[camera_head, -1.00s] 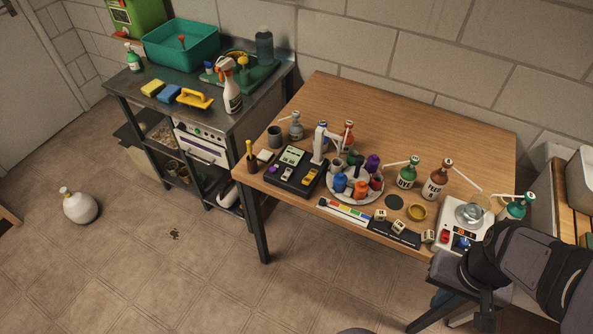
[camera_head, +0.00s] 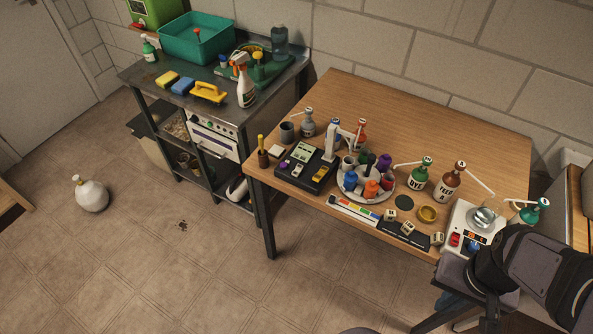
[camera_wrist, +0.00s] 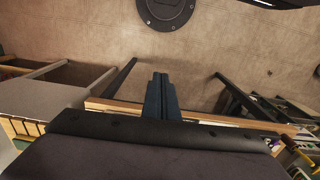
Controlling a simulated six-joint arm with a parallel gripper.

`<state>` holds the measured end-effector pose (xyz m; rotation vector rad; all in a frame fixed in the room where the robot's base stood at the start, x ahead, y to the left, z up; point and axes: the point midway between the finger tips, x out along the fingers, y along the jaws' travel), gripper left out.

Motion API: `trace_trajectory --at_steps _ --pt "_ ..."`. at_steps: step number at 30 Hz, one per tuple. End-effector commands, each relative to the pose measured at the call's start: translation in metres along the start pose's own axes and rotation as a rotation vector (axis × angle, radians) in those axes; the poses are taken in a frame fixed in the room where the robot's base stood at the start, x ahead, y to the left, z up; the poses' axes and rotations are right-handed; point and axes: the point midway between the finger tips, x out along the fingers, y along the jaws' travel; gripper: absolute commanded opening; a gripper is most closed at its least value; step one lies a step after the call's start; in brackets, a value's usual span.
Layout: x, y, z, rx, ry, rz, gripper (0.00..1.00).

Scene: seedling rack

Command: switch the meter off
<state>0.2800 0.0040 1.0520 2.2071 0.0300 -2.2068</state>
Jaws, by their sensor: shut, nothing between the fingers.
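The likely meter is a dark box (camera_head: 306,168) on the left front part of the wooden table in the head view. It has a pale greenish display, small light and yellow parts on its top, and a white upright arm at its right. Its switch position is too small to tell. My gripper (camera_wrist: 160,76) shows in the wrist view with its dark blue fingers together and empty, over the floor by a table edge. In the head view my arm is at the lower right, well apart from the meter; the fingers are mostly hidden there.
A round tray (camera_head: 340,192) with several small bottles stands right of the meter. Wash bottles, a colour strip (camera_head: 354,209), dice and a white device (camera_head: 462,218) with a red switch lie farther right. The back of the wooden table (camera_head: 420,115) is clear.

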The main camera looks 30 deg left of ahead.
Motion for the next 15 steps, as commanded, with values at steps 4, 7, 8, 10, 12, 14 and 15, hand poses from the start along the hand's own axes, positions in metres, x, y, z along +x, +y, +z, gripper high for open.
trace_trajectory --at_steps 4,7,8,10,12,14,15 --pt "0.021 -0.016 0.001 -0.074 -0.004 0.000 0.00" --pt "0.044 -0.033 0.007 -0.152 -0.028 0.002 0.00" --pt "0.052 -0.038 0.009 -0.180 -0.038 0.003 0.00" --pt "0.073 -0.052 0.017 -0.251 -0.068 0.008 0.00" --pt "0.096 -0.065 0.028 -0.326 -0.103 0.016 0.00" --pt "0.116 -0.076 0.038 -0.393 -0.137 0.026 0.00" --pt "0.129 -0.082 0.045 -0.437 -0.157 0.034 0.00"
